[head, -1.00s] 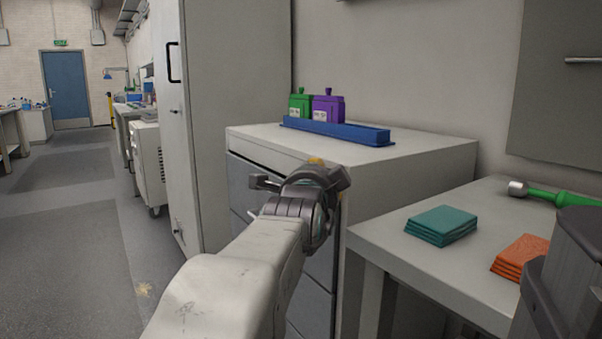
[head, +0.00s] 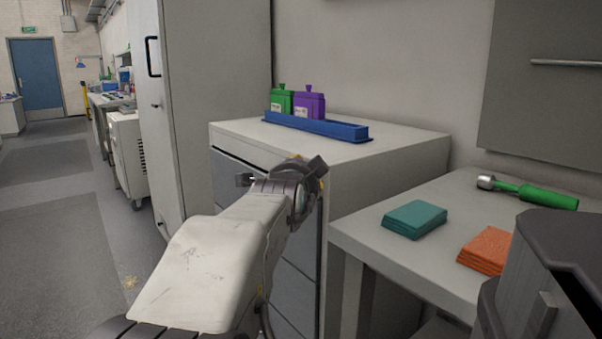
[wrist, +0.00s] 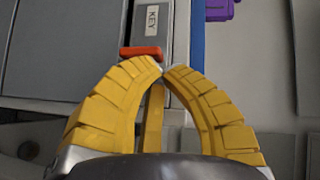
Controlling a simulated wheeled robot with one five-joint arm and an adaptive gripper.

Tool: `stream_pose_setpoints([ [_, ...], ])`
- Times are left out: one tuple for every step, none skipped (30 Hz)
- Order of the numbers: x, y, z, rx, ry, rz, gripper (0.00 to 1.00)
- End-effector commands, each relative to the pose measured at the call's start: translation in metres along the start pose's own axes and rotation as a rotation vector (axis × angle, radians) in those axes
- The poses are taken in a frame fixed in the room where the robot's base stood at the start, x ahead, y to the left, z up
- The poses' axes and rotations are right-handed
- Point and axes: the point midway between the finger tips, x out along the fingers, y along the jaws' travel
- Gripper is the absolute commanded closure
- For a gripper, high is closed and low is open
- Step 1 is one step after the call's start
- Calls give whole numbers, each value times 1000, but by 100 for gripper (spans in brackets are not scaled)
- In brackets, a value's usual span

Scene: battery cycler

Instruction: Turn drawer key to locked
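In the wrist view, an orange-red key handle (wrist: 141,53) lies just beyond my fingertips, mostly to the left. A white label reading KEY (wrist: 152,19) is on the grey strip beyond it. My gripper (wrist: 163,69) has yellow ribbed fingers whose tips come together beside the handle. I see no clear grip on it. In the head view, my arm reaches to the front of the white drawer cabinet (head: 400,165); the key and my fingertips are hidden there.
A blue tray (head: 318,127) with a green container (head: 281,102) and a purple container (head: 309,104) stands on the cabinet. The bench (head: 365,232) at right carries teal (head: 415,219) and orange (head: 487,250) stacks and a green-handled tool (head: 545,196).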

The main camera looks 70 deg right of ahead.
Motion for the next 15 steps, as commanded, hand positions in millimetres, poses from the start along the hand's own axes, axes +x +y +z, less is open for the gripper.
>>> stream_pose_setpoints([
  [1,-1,0,-3,0,3,100],
  [1,-1,0,-4,0,4,100],
  [1,-1,0,-5,0,5,100],
  [2,-1,0,-6,0,6,100],
  [2,-1,-1,-8,-1,7,100],
  [2,-1,-1,-9,-1,8,100],
  [2,-2,-1,-9,-1,9,100],
  [2,-2,-1,-10,-1,9,100],
  [2,-2,-1,-11,-1,10,100],
  [3,-2,-1,-11,-1,10,100],
  [3,-2,-1,-12,-1,10,100],
  [3,-3,-1,-12,-1,10,100],
  [3,-3,-1,-13,-1,11,100],
  [4,-3,-1,-13,-1,11,100],
  [4,-3,-1,-14,-1,12,100],
])
